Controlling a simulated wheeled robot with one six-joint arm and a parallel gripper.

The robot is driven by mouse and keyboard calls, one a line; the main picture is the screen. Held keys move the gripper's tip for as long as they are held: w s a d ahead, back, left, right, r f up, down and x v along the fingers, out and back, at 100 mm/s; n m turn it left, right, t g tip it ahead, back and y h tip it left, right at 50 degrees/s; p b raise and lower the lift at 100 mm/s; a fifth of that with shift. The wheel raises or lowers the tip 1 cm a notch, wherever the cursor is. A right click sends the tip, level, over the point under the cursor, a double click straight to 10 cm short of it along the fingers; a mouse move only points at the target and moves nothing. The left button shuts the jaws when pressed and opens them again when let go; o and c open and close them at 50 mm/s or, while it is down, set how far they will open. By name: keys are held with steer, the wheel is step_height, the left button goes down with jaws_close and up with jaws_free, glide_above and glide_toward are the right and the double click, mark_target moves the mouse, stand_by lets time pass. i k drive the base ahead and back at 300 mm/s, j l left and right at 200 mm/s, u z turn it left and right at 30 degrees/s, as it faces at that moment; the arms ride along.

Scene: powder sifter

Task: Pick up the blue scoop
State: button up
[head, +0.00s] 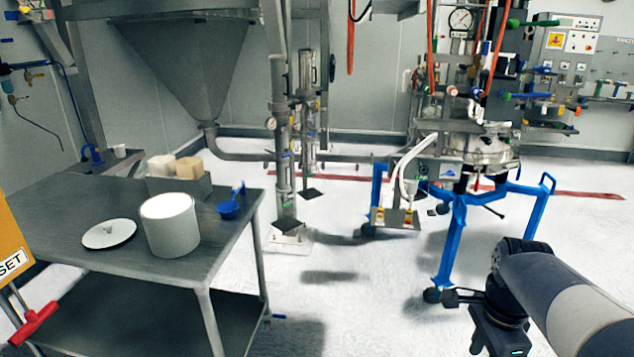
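The blue scoop (229,209) lies on the right edge of the grey metal table (60,215). Its bowl rests near the table's corner side and its handle points up and back. My gripper (462,297) is at the lower right, well to the right of the table and apart from the scoop. Its dark fingers are small in view and partly merged with the blue stand's foot behind, so I cannot tell how far apart they are. Nothing is seen held in it.
A white tub (170,226) stands just left of the scoop. A white lid (108,234) lies further left. A grey bin (180,187) with blocks sits behind. A blue-legged stand (455,230) is at the right. The floor between table and gripper is clear.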

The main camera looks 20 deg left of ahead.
mark_target(227, 209)
steer(key=i+u, duration=0.25)
steer(key=i, duration=0.6)
steer(key=i+l+u, duration=0.1)
steer(key=i+u, duration=0.2)
steer(key=i, duration=0.55)
steer(key=i+j+u, duration=0.1)
steer(key=i+u, duration=0.6)
steer(key=u, duration=0.15)
steer(key=i+u, duration=0.45)
steer(key=i+l+u, duration=0.2)
steer(key=u, duration=0.25)
steer(key=i+l+u, duration=0.2)
steer(key=i+u, duration=0.2)
